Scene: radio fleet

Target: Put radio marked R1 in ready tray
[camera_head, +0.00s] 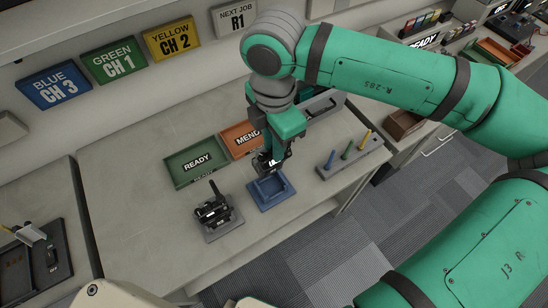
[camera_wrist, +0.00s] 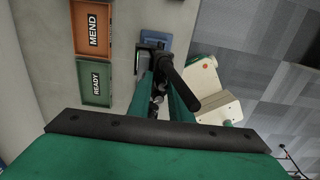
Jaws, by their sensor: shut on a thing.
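My gripper (camera_head: 270,163) is shut on a dark radio (camera_head: 264,167), just above the blue cradle (camera_head: 285,195). In the wrist view the fingers (camera_wrist: 158,98) close on it, and its thick black antenna (camera_wrist: 190,85) sticks out toward the camera. The fingers hide most of its body, and no R1 mark is legible. I cannot tell whether it touches the cradle. The green ready tray (camera_head: 177,180) lies to the left of my gripper and looks empty; it also shows in the wrist view (camera_wrist: 95,64).
An orange mend tray (camera_head: 228,131) adjoins the ready tray. A black device on a grey base (camera_head: 222,232) stands front left of the cradle. A block with blue, green and yellow pegs (camera_head: 347,154) is at right. A wall sign (camera_head: 235,18) reads NEXT JOB R1.

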